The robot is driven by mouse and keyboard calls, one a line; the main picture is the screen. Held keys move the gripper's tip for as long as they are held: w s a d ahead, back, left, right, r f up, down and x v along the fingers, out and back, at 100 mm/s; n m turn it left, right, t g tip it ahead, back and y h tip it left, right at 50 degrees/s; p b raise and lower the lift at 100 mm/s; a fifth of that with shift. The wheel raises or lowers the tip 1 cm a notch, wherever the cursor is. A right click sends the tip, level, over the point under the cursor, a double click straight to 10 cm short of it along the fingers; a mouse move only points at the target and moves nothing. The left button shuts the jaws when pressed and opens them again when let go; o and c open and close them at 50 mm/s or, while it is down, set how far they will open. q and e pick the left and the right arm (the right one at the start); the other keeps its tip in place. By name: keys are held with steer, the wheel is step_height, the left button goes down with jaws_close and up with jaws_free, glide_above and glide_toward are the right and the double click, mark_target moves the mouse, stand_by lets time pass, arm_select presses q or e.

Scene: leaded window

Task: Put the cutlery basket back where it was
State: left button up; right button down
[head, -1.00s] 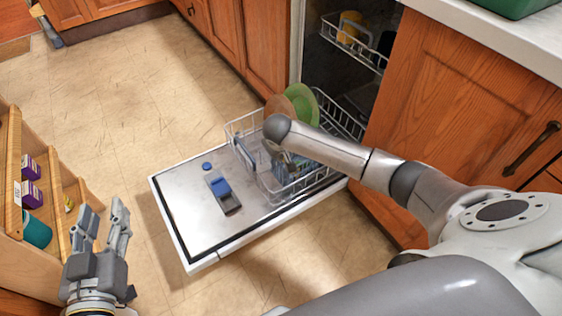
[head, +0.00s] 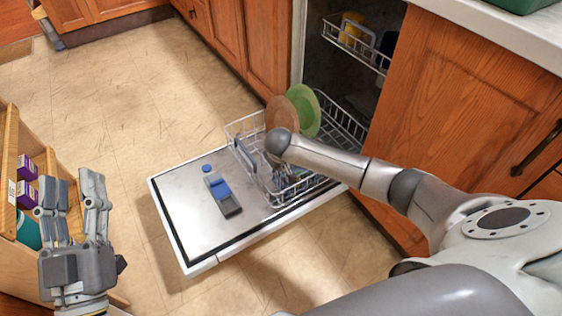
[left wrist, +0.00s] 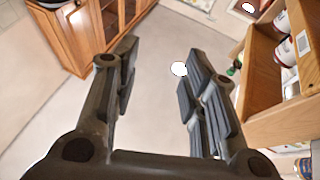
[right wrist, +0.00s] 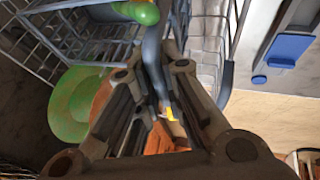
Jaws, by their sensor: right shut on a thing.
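My right gripper (right wrist: 160,65) is shut on a grey-blue upright handle of the cutlery basket (right wrist: 152,48) in the right wrist view. Most of the basket is hidden by my fingers; a green-ended piece (right wrist: 145,13) and a small yellow piece (right wrist: 170,114) show near it. In the head view my right forearm covers most of the basket and gripper, over the lower rack (head: 298,190). Whether the basket rests on the rack floor I cannot tell. My left gripper (head: 70,188) is open and empty at the lower left, away from the dishwasher; it also shows in the left wrist view (left wrist: 162,58).
The dishwasher door (head: 190,222) lies open with a blue-lidded dispenser (head: 219,189). A green plate (head: 306,108) and a brown plate (head: 283,113) stand at the rack's back. A wooden shelf (head: 12,150) is at left. The floor (head: 90,95) beyond is clear.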

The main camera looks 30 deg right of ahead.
steer(key=c, duration=1.5)
jaws_free()
steer(key=shift+c, duration=0.2)
